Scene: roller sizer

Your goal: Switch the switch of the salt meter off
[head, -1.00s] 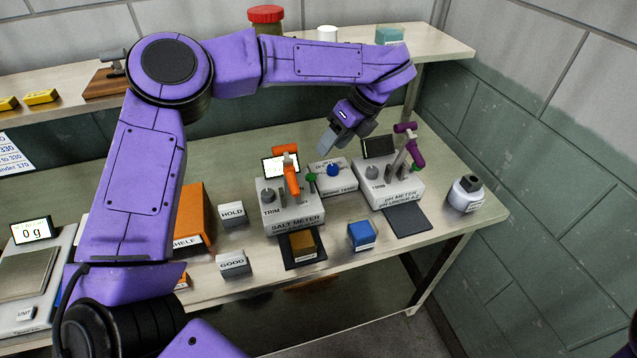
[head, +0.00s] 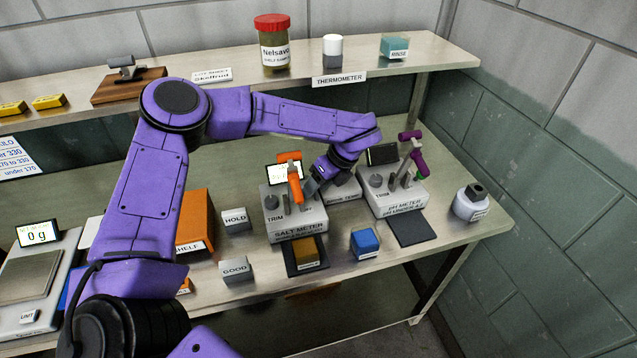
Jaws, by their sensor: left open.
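The salt meter (head: 297,224) is a light grey box on the bench with a small lit screen at its back, a grey TRIM knob (head: 271,202) and an orange lever-like part (head: 295,184) on top. I cannot make out the switch's position. My left gripper (head: 313,188) points down just right of the orange part, at the meter's right edge. It is open, with nothing seen between its fingers; contact with the meter cannot be told. A brown-topped block (head: 305,253) sits on a dark pad in front of the meter. My right gripper is not in view.
The pH meter (head: 396,198), with a purple-handled part, stands to the right. A box with a partly hidden label (head: 344,191) stands between the meters. A blue block (head: 364,243), HOLD block (head: 236,220) and GOOD block (head: 235,270) are nearby. A shelf (head: 420,57) runs behind.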

